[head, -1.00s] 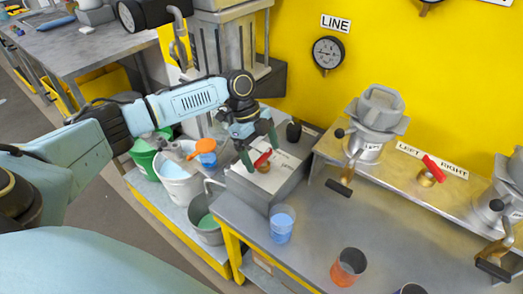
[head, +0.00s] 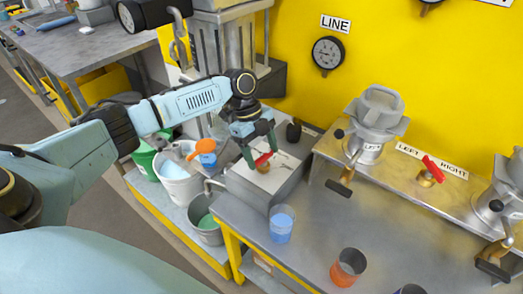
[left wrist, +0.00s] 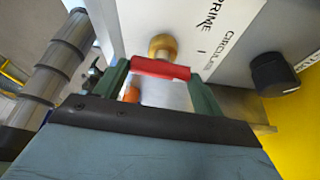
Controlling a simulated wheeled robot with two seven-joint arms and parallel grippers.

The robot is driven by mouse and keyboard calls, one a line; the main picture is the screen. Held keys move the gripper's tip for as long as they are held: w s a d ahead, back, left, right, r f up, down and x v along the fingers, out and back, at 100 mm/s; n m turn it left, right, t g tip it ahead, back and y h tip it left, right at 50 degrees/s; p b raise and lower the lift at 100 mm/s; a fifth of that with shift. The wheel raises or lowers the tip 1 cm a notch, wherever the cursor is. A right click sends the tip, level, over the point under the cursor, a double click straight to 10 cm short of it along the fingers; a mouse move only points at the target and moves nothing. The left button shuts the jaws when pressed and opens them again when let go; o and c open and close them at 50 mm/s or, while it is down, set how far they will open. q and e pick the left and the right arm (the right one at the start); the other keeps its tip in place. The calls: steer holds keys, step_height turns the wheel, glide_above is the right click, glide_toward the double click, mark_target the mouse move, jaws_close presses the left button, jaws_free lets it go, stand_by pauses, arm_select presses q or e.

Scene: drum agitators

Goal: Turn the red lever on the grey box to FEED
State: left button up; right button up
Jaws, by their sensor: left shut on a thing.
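The grey box (head: 264,192) stands at the left end of the metal bench. Its red lever (head: 264,159) sits on a brass hub on the sloped pale top face. My left gripper (head: 262,155) is at the lever, with a green finger on either side. In the left wrist view the red lever (left wrist: 160,69) lies across between the two fingertips (left wrist: 160,76), and the gripper is shut on it. That view shows the labels PRIME and part of CIRCULATE on the box face; I cannot read FEED. My right gripper is not in view.
A black knob (head: 294,131) is on the box near the gripper. Another red lever (head: 433,169) is on the LEFT/RIGHT shelf. Buckets (head: 178,180) stand lower left.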

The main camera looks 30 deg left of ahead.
arm_select(q)
steer(key=m, duration=0.2)
steer(key=m+g, duration=0.1)
steer(key=m, duration=0.1)
steer(key=shift+w+d+g+y, duration=0.1)
steer(key=shift+g+y, duration=0.2)
steer(key=shift+w+m+g+y+b, duration=0.1)
steer(key=shift+m+g+y+b, duration=0.45)
steer(key=shift+m, duration=1.25)
steer(key=o, duration=1)
steer(key=shift+r, duration=0.1)
steer(key=v, duration=0.7)
steer(key=shift+r, duration=0.15)
